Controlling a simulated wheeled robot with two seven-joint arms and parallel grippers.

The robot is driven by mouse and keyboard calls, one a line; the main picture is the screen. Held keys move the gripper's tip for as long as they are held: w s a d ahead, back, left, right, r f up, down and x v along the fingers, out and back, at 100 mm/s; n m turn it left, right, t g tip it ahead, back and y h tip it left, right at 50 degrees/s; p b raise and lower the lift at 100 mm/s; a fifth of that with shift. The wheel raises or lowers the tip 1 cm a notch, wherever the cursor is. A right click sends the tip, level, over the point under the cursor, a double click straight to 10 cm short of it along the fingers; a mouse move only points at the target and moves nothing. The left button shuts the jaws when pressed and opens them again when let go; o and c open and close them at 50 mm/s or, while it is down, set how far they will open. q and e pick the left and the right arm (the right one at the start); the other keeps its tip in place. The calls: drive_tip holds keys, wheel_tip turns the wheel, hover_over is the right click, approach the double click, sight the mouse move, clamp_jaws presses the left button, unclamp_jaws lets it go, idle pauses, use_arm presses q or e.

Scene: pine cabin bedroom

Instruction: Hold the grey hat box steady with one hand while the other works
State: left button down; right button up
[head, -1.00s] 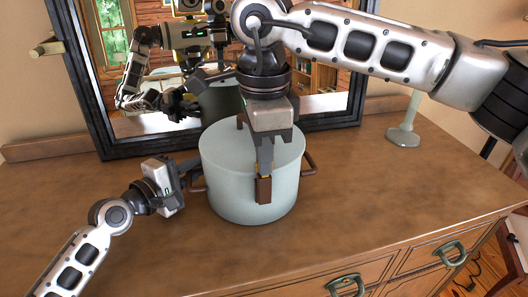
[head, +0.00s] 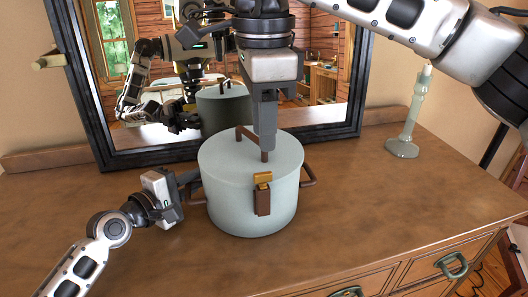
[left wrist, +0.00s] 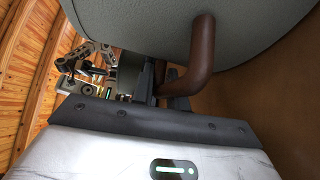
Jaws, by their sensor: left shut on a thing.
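The grey hat box (head: 248,200) stands upright on the dresser, its lid (head: 225,155) on. It has a brown lid handle (head: 246,136), a right side handle (head: 312,172) and a front latch (head: 262,200) of brass and brown. My left gripper (head: 194,183) is shut on the left side handle, whose brown bar shows in the left wrist view (left wrist: 202,55). My right gripper (head: 267,145) points down over the lid, fingertips at the lid handle and partly covering it. Whether it touches the handle, and its finger gap, are unclear.
A mirror with a dark frame (head: 235,143) stands close behind the box. A pale green candlestick (head: 404,143) stands at the back right. The dresser top (head: 365,205) is clear to the right and in front.

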use_arm(q)
drive_tip(key=shift+f, duration=0.15)
use_arm(e)
drive_tip(key=shift+r, duration=2.35)
use_arm(q)
drive_tip(key=c, duration=1.3)
unclamp_jaws()
